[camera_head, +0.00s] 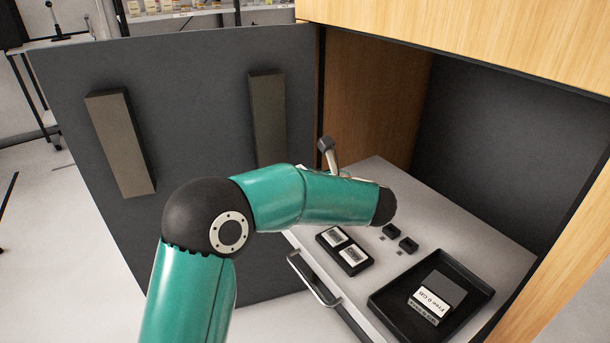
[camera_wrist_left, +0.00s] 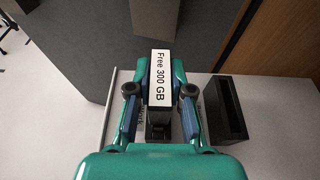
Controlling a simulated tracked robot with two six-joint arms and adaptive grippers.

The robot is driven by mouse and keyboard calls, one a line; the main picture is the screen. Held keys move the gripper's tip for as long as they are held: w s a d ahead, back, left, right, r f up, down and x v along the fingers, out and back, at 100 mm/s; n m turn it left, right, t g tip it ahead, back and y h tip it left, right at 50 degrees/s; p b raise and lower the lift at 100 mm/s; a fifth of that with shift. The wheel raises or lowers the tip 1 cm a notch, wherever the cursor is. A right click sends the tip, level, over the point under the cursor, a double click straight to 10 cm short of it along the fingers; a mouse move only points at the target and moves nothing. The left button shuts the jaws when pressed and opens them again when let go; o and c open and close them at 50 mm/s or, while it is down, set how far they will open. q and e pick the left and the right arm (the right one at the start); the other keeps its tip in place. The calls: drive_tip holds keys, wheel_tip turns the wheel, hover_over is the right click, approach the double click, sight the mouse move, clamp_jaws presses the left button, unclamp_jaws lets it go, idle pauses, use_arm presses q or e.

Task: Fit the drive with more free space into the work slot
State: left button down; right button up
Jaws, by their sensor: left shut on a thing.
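My left gripper (camera_wrist_left: 160,92) is shut on a dark drive with a white label reading "Free 300 GB" (camera_wrist_left: 159,76) in the left wrist view. A dark part shows under the drive between the fingers; I cannot tell whether the drive touches it. A black block with a long slot (camera_wrist_left: 227,105) stands right of the gripper, apart from it. A partly covered label left of the drive seems to read "Work" (camera_wrist_left: 141,121). In the head view my teal left forearm hides the gripper and slots. Another drive, labelled "Free 0 GB" (camera_head: 432,300), lies in a black tray (camera_head: 375,298).
The pale work surface (camera_head: 490,235) sits inside an open cabinet, with a wooden top edge (camera_head: 500,35) above and a dark door (camera_head: 215,90) at left. A black holder with two pale panels (camera_head: 330,236) and small black pieces (camera_head: 408,245) lie near the tray. A handle (camera_head: 315,282) juts out in front.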

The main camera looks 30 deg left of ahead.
use_arm(q)
drive_tip(key=shift+f, duration=0.55)
drive_tip(key=c, duration=1)
unclamp_jaws()
drive_tip(key=v, duration=1.2)
drive_tip(key=shift+s+f, duration=0.1)
